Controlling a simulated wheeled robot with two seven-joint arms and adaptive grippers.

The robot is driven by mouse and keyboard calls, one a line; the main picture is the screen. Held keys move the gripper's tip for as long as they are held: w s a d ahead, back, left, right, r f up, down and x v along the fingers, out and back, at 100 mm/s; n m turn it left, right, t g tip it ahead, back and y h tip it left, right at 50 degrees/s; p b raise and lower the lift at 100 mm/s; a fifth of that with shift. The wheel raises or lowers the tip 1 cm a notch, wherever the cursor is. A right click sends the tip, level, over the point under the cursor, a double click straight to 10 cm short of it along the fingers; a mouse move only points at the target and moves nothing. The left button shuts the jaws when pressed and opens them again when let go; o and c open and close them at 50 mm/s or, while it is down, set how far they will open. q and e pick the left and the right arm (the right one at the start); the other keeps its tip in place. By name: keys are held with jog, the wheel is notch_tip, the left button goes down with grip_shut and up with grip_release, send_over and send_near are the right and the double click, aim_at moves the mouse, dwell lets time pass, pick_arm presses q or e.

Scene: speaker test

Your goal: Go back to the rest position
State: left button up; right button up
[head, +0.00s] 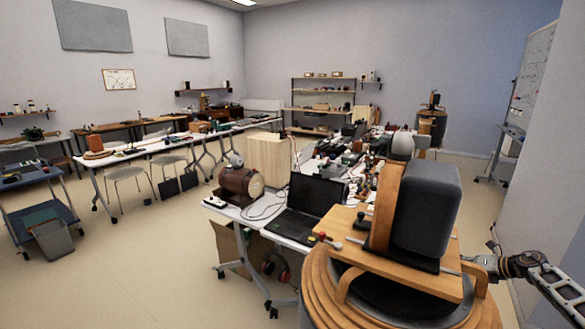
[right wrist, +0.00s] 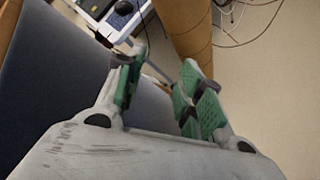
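My right arm comes in from the right edge of the head view, with the right gripper (head: 487,262) beside the wooden stand that carries a grey speaker-like block (head: 427,210). In the right wrist view the right gripper (right wrist: 160,88) shows its two fingers with green pads standing apart. Nothing is seen between them. A dark blue-grey surface (right wrist: 50,90) lies close on the left of that view. I cannot tell whether the gripper touches the stand. My left gripper is not in view.
The round wooden pedestal (head: 318,285) fills the near foreground. Behind it stands a cluttered white table with an open laptop (head: 308,205) and a brown cylinder (head: 240,182). A whiteboard (head: 530,78) stands at the right wall. Open floor (head: 130,260) lies at the left.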

jog(key=s+d+f+m+t+h, duration=0.1)
jog(key=s+d+f+m+h, duration=0.8)
jog(key=s+d+f+m, duration=0.9)
jog(key=s+d+f+m+g+h, duration=0.2)
jog(key=s+d+f+m+g, duration=0.3)
jog(key=s, duration=0.7)
jog(key=s+d+f+m+h, duration=0.1)
jog(key=s+d+f+h, duration=0.1)
jog(key=s+d, duration=0.8)
jog(key=s+d+f+m+g+h, duration=0.2)
jog(key=s+d+f+m+g, duration=0.15)
jog(key=s, duration=1.15)
jog(key=s+a+f+m+y, duration=0.1)
jog(key=s+a+f+y, duration=0.15)
jog(key=a+f, duration=1.05)
jog(key=s+a+f+m+y, duration=0.15)
jog(key=s+a+f, duration=0.25)
jog(key=a+f, duration=1)
jog(key=s+a+f+y, duration=0.1)
jog(key=a+f+y, duration=0.1)
jog(key=a, duration=1.8)
jog(key=s+a+f+y, duration=0.1)
jog(key=a+f+y, duration=0.1)
jog(key=a, duration=1.8)
jog(key=shift+s+a+f+m+y, duration=0.15)
jog(key=shift+a+f+m+y, duration=0.1)
jog(key=shift+a+m+y, duration=0.25)
